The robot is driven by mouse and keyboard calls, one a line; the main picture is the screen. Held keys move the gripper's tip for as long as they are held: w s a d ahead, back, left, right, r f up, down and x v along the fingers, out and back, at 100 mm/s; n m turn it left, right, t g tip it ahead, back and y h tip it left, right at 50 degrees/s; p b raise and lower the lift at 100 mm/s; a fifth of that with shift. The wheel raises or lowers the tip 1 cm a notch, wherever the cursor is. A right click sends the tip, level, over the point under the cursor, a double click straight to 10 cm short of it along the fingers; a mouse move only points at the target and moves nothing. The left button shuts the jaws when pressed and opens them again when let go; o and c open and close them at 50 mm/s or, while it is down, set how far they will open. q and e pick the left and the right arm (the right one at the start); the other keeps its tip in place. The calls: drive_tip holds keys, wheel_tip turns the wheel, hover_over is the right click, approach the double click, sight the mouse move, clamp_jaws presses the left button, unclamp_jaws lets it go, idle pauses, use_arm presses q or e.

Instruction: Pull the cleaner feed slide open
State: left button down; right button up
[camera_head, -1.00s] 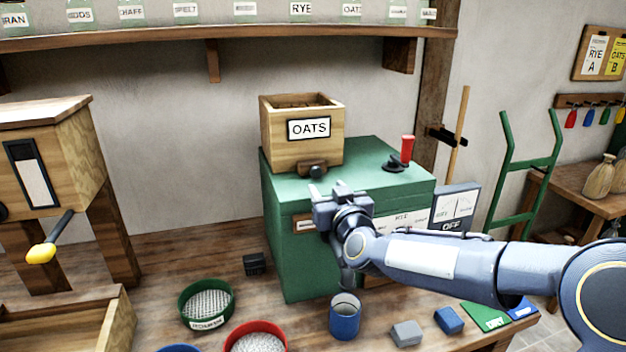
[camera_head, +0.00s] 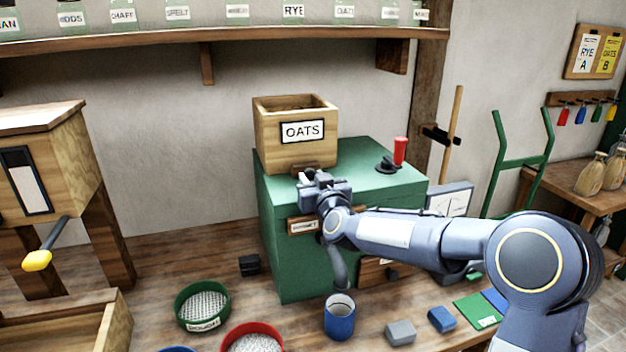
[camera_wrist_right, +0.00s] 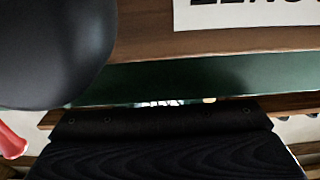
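The cleaner is a green cabinet (camera_head: 285,250) with a wooden hopper (camera_head: 285,150) labelled OATS on top. Its feed slide (camera_head: 318,167) is a small dark wooden piece at the hopper's front foot, mostly hidden by my right gripper. My right gripper (camera_head: 306,178) is right in front of the slide's knob; whether it touches or grips it cannot be made out. In the right wrist view a large dark rounded shape (camera_wrist_right: 50,50), perhaps the knob, fills the upper left, and a black gripper part (camera_wrist_right: 160,150) lies along the bottom. My left gripper is not in view.
A red-handled lever (camera_head: 400,152) stands on the cabinet top, right of the hopper. A blue cup (camera_head: 340,318), a green sieve (camera_head: 203,305) and a red sieve (camera_head: 252,338) stand on the bench in front. A wooden bin with a yellow-tipped handle (camera_head: 37,260) is at left.

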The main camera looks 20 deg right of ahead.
clamp_jaws()
drive_tip(key=s+b, duration=0.2)
drive_tip(key=s, duration=0.3)
drive_tip(key=shift+s, duration=0.2)
drive_tip(key=shift+w+f, duration=0.1)
drive_tip(key=shift+f, duration=0.05)
unclamp_jaws()
drive_tip(key=o, duration=0.5)
drive_tip(key=shift+s+d, duration=0.1)
drive_tip(key=shift+s, duration=0.1)
drive_tip(key=shift+c, duration=0.2)
drive_tip(key=shift+w, duration=0.1)
drive_tip(key=s, duration=0.8)
drive_tip(key=shift+b, duration=0.45)
